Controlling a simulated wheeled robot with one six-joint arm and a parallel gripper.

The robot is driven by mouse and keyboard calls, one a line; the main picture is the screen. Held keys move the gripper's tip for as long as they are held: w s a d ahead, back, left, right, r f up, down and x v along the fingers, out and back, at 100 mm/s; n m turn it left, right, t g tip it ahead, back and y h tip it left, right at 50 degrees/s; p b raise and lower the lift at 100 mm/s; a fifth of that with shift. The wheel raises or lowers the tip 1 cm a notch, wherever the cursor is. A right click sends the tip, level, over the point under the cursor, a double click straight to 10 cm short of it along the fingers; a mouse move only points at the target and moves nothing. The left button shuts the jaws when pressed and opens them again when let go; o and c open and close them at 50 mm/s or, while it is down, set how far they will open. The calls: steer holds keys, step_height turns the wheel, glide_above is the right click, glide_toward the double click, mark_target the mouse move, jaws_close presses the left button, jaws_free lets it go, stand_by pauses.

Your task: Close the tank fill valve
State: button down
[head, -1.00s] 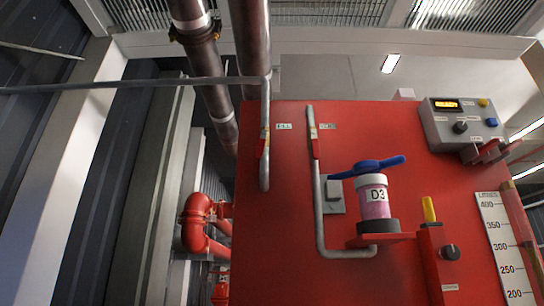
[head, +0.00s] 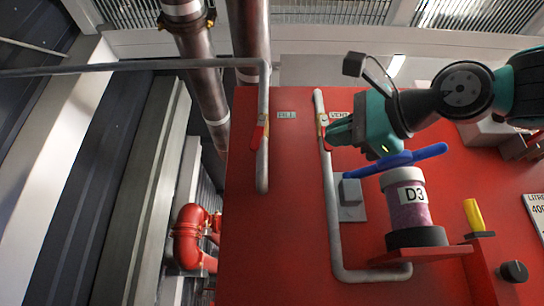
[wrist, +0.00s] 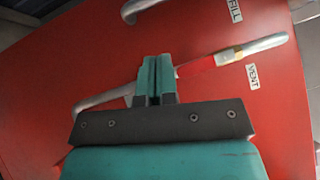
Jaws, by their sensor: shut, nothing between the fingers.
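The tank fill valve's red handle (head: 257,137) lies along the vertical grey fill pipe (head: 263,178), left of the FILL label (head: 286,115). The FILL label (wrist: 234,10) is at the top of the wrist view, beside part of a grey pipe (wrist: 140,8). My gripper (head: 331,132) is at the vent pipe, right of the fill valve and apart from it. In the wrist view my gripper (wrist: 156,66) is shut and empty, its fingers in front of the vent pipe near the vent valve's red handle (wrist: 197,66). I cannot tell whether they touch it.
The VENT label (wrist: 253,77) is beside the vent pipe (head: 329,215).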

mark_target(258, 133)
steer(key=shift+r, duration=0.1)
steer(key=p+x, duration=0.2)
steer(key=x, duration=0.2)
steer(key=s+a+p+x, duration=0.1)
steer(key=p+x, duration=0.1)
steer(key=x, duration=0.2)
steer(key=p+x, duration=0.2)
steer(key=x, duration=0.2)
steer(key=shift+s+a+r, duration=0.3)
steer(key=shift+a, duration=0.05)
steer(key=shift+w+a, duration=0.1)
steer(key=shift+a, duration=0.3)
steer(key=shift+f, duration=0.1)
